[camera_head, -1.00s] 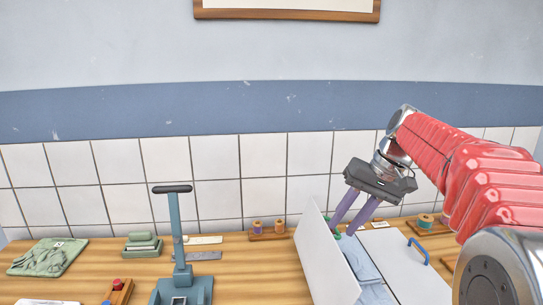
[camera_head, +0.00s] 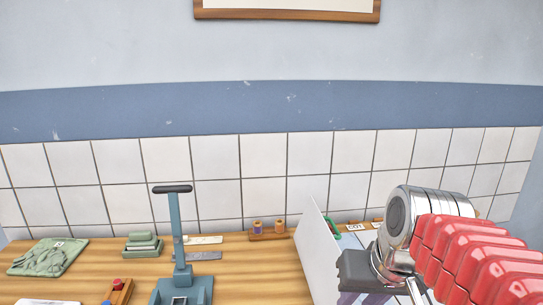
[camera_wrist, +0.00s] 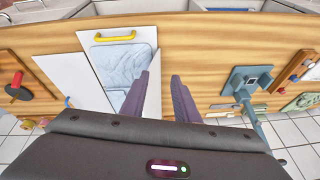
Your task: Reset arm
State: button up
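My red arm is folded close at the right. In the wrist view, pale blue folded cloth (camera_wrist: 122,62) lies in the open white compartment, beyond and left of the fingers.
A white upright panel (camera_head: 322,250) stands left of my gripper. A teal press (camera_head: 180,275) with a tall lever stands on the wooden bench (camera_head: 245,275). Spools (camera_head: 268,228) stand at the back. The wrist view shows a yellow handle (camera_wrist: 114,38).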

jog(key=s+f+t+h, duration=0.1)
jog(key=s+f, duration=0.4)
jog(key=s, duration=0.1)
jog(key=shift+s+d+f+n+t, duration=0.2)
jog(key=shift+s+f+n+t, duration=0.1)
jog(key=shift+s, duration=0.1)
dwell(1.2)
